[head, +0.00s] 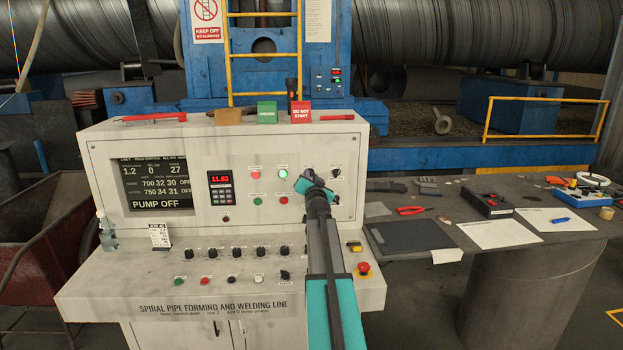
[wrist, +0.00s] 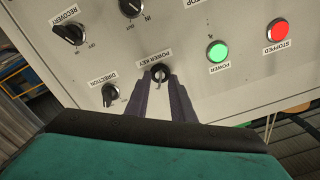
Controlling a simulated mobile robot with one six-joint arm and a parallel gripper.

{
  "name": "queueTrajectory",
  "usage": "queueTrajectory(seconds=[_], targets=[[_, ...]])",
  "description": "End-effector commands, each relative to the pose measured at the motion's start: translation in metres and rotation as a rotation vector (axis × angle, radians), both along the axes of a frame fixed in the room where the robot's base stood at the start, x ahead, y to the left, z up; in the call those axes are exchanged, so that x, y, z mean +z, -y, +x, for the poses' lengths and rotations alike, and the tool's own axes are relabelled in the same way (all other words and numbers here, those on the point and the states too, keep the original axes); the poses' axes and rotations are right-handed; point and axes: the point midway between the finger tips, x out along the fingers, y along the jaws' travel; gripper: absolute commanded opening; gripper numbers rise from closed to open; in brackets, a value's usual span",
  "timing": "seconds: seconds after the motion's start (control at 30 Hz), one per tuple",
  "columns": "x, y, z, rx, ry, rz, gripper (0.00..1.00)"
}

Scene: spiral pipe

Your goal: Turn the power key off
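The power key (wrist: 160,74) is in a round switch on the pale console panel, under its POWER KEY label, which appears upside down in the wrist view. My gripper (wrist: 160,76) has its two dark fingers on either side of the key, with a gap between the tips. I cannot tell whether the fingers touch the key. In the head view my gripper (head: 312,182) is at the panel's upper right and hides the key. The green POWER light (wrist: 218,50) beside it is lit; it also shows in the head view (head: 283,173).
The DIRECTION knob (wrist: 111,94) is close to one finger. The RECOVERY knob (wrist: 68,34) and red STOPPED light (wrist: 278,31) are farther off. A red emergency button (head: 363,268) is on the lower desk beside my arm. The display (head: 155,184) reads PUMP OFF.

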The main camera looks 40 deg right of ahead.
Motion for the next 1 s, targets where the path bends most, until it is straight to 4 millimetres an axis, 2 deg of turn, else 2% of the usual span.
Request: queueTrajectory(seconds=[0.1, 0.23, 0.27, 0.67, 1.0], targets=[[0.0000, 0.0002, -0.0003, 0.000, 0.000, 0.000, 0.22], [0.0000, 0.0003, -0.0005, -0.001, 0.000, 0.000, 0.02], [0.0000, 0.0003, -0.0005, -0.001, 0.000, 0.000, 0.00], [-0.0006, 0.0008, -0.0009, -0.001, -0.011, -0.013, 0.00], [-0.0027, 0.0010, -0.0008, -0.002, -0.082, -0.100, 0.00]])
